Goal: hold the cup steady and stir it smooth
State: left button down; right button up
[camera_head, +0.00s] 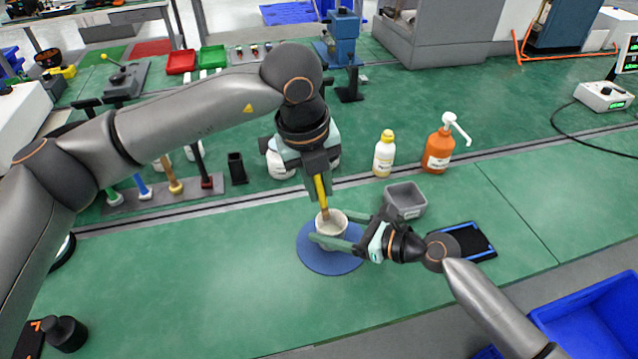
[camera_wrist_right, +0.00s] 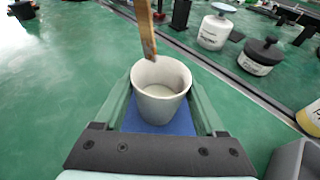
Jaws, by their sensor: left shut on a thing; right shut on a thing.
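A pale grey cup (camera_head: 331,228) stands upright on a round blue mat (camera_head: 322,266). In the right wrist view the cup (camera_wrist_right: 160,105) holds a pale, smooth-looking content (camera_wrist_right: 159,90) low inside. My right gripper (camera_head: 329,228) is shut on the cup, one green finger on each side; its fingers also show in the right wrist view (camera_wrist_right: 160,100). My left gripper (camera_head: 318,172) is shut on a stirring stick with a yellow handle (camera_head: 321,188), pointing down over the cup. In the right wrist view the stick's brown tip (camera_wrist_right: 148,45) overlaps the far rim; I cannot tell whether it is below the rim.
A grey square bin (camera_head: 405,197) stands right of the cup, with a black and blue tray (camera_head: 462,242) beyond. Behind are a yellow-capped bottle (camera_head: 384,155), an orange pump bottle (camera_head: 438,148) and a tool rack (camera_head: 150,195). The front left bench is mostly clear.

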pick_arm(q)
jog(key=shift+r, duration=0.1)
jog(key=shift+r, duration=2.45)
pick_arm(e)
jog(key=o, duration=1.3)
jog(key=v, duration=1.2)
pick_arm(q)
jog(key=shift+s+d, duration=0.1)
jog(key=shift+d, duration=0.05)
pick_arm(e)
jog(key=shift+d, duration=0.15)
